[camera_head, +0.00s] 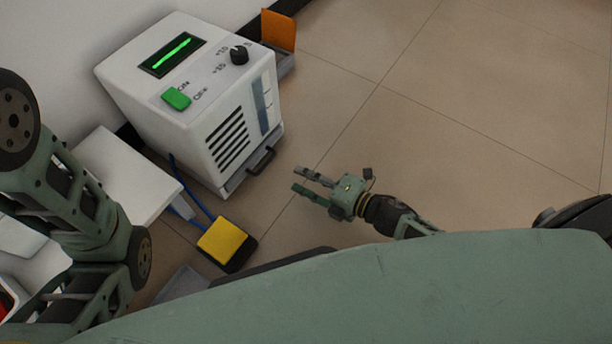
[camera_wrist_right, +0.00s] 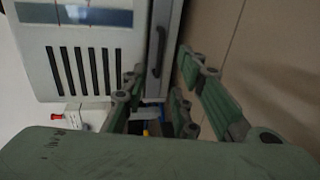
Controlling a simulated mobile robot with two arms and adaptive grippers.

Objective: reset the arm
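My right gripper (camera_head: 314,183) is in the middle of the head view, with its fingers pointing left toward the white machine. Its fingers are spread apart with nothing between them. In the right wrist view the open fingers (camera_wrist_right: 163,95) point toward the machine's vented side. My left arm (camera_head: 75,200) comes in at the left of the head view. Its gripper is out of the frame.
The white machine (camera_head: 190,95) has a green display, a knob, a green switch and a handle (camera_head: 262,160). A yellow pedal (camera_head: 223,242) lies on the floor. An orange panel (camera_head: 279,30) stands behind the machine. Tiled floor (camera_head: 480,110) to the right is clear.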

